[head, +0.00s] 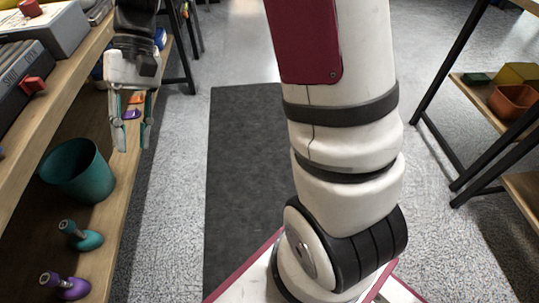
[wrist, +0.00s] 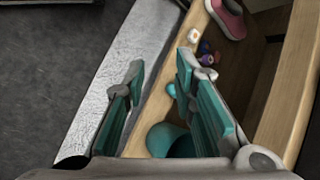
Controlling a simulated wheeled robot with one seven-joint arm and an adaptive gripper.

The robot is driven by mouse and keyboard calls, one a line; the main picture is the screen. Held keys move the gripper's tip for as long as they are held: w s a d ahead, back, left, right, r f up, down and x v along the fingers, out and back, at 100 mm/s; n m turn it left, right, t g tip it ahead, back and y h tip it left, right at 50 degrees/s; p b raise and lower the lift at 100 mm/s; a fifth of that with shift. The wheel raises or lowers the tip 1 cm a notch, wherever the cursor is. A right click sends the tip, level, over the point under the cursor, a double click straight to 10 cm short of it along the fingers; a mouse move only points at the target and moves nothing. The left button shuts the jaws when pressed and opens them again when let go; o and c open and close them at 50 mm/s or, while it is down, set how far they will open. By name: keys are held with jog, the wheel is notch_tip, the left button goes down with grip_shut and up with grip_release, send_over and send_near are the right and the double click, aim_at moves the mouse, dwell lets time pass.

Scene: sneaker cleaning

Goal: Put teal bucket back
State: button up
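The teal bucket (head: 79,171) stands upright on the lower wooden shelf at the left in the head view. It also shows low in the wrist view (wrist: 163,140), partly hidden behind a finger of my gripper. My gripper (head: 134,148) hangs at the shelf's outer edge, to the right of the bucket and a little above it. Its teal-padded fingers are apart with nothing between them, which the wrist view (wrist: 155,75) also shows. The bucket is apart from the fingers in the head view.
A teal bottle-like item (head: 80,236) and a purple one (head: 66,286) stand near the bucket. A pink shoe (wrist: 228,17) shows in the wrist view. A shelf with an orange pot (head: 512,101) stands right. The dark mat (head: 240,150) is clear.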

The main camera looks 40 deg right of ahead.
jog(key=s+d+r+t+h, duration=0.1)
jog(key=s+d+r+h, duration=0.1)
jog(key=s, duration=0.6)
jog(key=s+d+r+t+h, duration=0.2)
jog(key=s+d, duration=0.3)
jog(key=s, duration=0.4)
jog(key=s+d+r+t+h, duration=0.1)
jog(key=s+d+r+h, duration=0.1)
jog(key=s, duration=0.7)
jog(key=shift+d+r+t, duration=0.25)
jog(key=shift+d+t, duration=0.05)
jog(key=shift+d, duration=0.55)
jog(key=shift+w, duration=0.1)
notch_tip(320, 180, up, 31)
jog(key=t+p, duration=0.4)
jog(key=p, duration=2.5)
jog(key=shift+d+r, duration=0.15)
jog(key=shift+d, duration=0.1)
